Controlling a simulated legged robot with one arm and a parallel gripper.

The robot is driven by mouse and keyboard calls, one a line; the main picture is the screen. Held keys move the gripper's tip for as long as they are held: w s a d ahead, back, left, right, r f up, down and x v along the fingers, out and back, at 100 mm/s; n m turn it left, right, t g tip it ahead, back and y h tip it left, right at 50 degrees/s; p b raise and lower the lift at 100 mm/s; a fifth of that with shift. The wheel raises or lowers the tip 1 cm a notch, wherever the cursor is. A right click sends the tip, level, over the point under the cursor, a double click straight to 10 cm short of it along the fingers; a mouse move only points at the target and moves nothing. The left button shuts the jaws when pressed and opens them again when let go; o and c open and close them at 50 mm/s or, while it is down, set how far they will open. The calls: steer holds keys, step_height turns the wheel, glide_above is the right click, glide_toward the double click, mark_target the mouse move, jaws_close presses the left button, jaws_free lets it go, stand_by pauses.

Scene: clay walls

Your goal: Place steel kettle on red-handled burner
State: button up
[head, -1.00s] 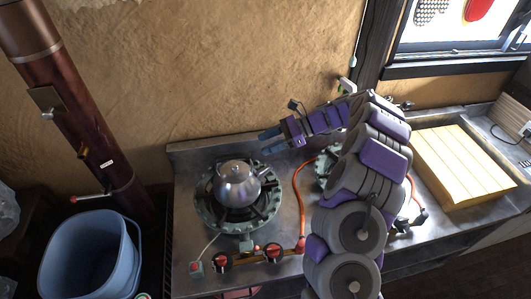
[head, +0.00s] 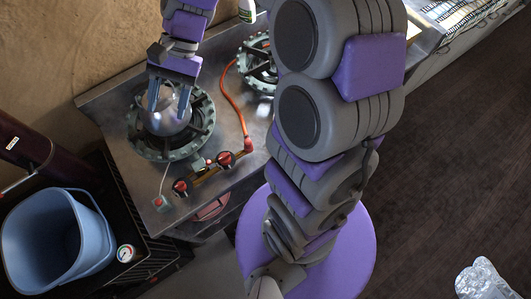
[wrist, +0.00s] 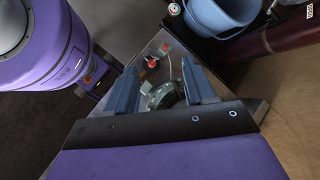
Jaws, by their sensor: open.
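The steel kettle (head: 168,126) sits on the left burner (head: 163,153), a round ring with dark grates. Red knobs (head: 225,159) are on the pipe in front of this burner. My gripper (head: 169,106) is over the kettle, its blue fingers apart and pointing down, overlapping the kettle's top part in the head view. I cannot tell whether they touch it. In the wrist view the open fingers (wrist: 160,88) frame part of the burner (wrist: 162,96), with a red knob (wrist: 151,62) beyond. The kettle is not clearly visible there.
A second burner (head: 257,62) stands to the right, partly hidden by my arm. An orange hose (head: 232,95) runs between the burners. A blue bin (head: 58,240) stands to the left of the metal counter (head: 112,98). The clay wall rises behind.

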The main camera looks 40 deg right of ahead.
steer(key=s+d+f+n+t+h, duration=0.1)
steer(key=s+d+n+h, duration=0.2)
steer(key=s, duration=0.7)
steer(key=s+d+f+n+h, duration=0.1)
steer(key=s+d+n+h, duration=0.3)
steer(key=s+d, duration=0.3)
steer(key=s, duration=0.4)
steer(key=shift+s+f+t+h, duration=0.3)
steer(key=shift+t, duration=0.1)
steer(key=shift+c, duration=0.4)
stand_by(1.9)
